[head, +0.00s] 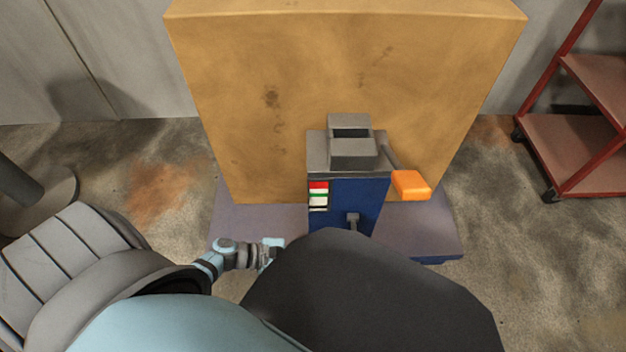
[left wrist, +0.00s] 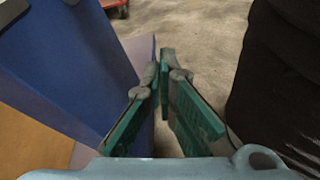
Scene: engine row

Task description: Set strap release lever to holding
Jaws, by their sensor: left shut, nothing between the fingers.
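A blue housing (head: 345,202) with a grey top stands in front of a large tan block. A lever with an orange grip (head: 411,185) sticks out from its right side, tilted down to the right. A small grey lever (head: 352,222) is on its front face. The frames do not tell which is the strap release lever. My left gripper (head: 273,251) is low, left of the housing and apart from both levers. In the left wrist view its fingertips (left wrist: 166,64) meet with nothing between them, beside a blue face (left wrist: 70,65). My right gripper is not in view.
A red, white and green label (head: 318,194) is on the housing's front. The tan block (head: 345,65) rises behind, on a grey-purple base (head: 240,220). A red shelved cart (head: 580,150) stands at right. A dark rounded shape hides the base's front middle.

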